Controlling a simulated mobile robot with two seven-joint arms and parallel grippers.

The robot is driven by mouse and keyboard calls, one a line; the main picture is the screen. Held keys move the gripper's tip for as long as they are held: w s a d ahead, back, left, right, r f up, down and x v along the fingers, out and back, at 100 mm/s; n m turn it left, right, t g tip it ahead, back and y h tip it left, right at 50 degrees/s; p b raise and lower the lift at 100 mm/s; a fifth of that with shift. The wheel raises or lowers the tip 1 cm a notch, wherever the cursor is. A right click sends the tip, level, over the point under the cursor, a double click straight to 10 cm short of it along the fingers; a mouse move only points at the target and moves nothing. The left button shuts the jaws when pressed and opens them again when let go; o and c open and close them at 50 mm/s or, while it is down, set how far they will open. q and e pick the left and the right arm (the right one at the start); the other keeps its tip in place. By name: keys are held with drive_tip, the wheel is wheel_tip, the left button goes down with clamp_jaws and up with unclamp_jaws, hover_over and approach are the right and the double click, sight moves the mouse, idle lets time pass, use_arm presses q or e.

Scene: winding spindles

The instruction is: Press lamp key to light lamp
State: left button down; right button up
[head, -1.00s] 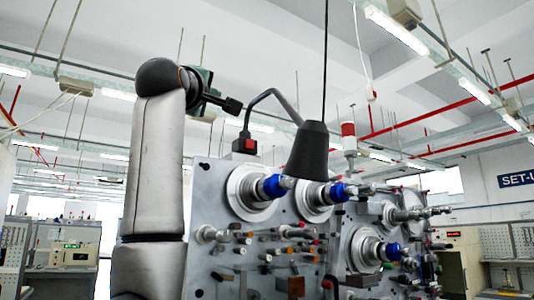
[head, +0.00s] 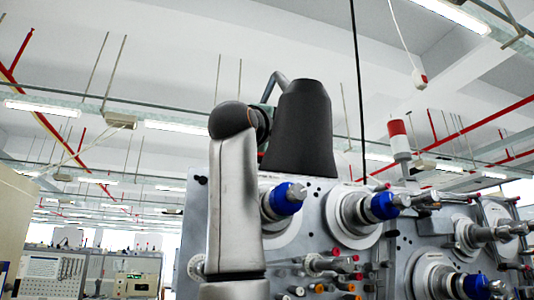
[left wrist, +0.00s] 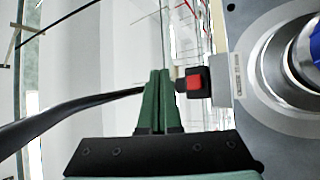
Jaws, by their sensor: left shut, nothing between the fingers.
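The black lamp shade (head: 300,132) hangs in front of the machine panel in the head view, with part of its grey bent arm (head: 275,85) behind it. No glow shows on it. The lamp key, a red button on a black box (left wrist: 194,83), is at the panel's edge in the left wrist view. It is hidden in the head view. My left gripper (left wrist: 158,74), with green fingers, is shut and empty, its tips just left of the key in that view. I cannot tell whether they touch it. My right gripper is not in view.
The grey machine panel (head: 310,215) carries spindles with blue collars (head: 287,197) close to my left arm. A dark bar (left wrist: 60,112) crosses the left wrist view towards the fingers. A red and white beacon (head: 399,138) stands at the right.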

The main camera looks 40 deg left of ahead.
use_arm(q)
drive_tip(key=shift+s, duration=0.1)
drive_tip(key=w+a+p, duration=0.1)
drive_tip(key=w+a, duration=0.3)
drive_tip(key=a, duration=0.3)
drive_tip(key=shift+a+p, duration=0.3)
drive_tip(key=shift+a, duration=0.1)
drive_tip(key=shift+w+a, duration=0.15)
idle(1.8)
drive_tip(key=shift+w+a, duration=0.15)
drive_tip(key=shift+a, duration=0.1)
drive_tip(key=shift+w+a, duration=0.2)
drive_tip(key=shift+a, duration=0.2)
idle(0.7)
drive_tip(key=shift+d, duration=0.1)
drive_tip(key=shift+s+d+b, duration=0.3)
drive_tip(key=shift+d+b, duration=0.1)
drive_tip(key=shift+d, duration=0.1)
drive_tip(key=shift+s+d, duration=0.1)
drive_tip(key=shift+d, duration=0.05)
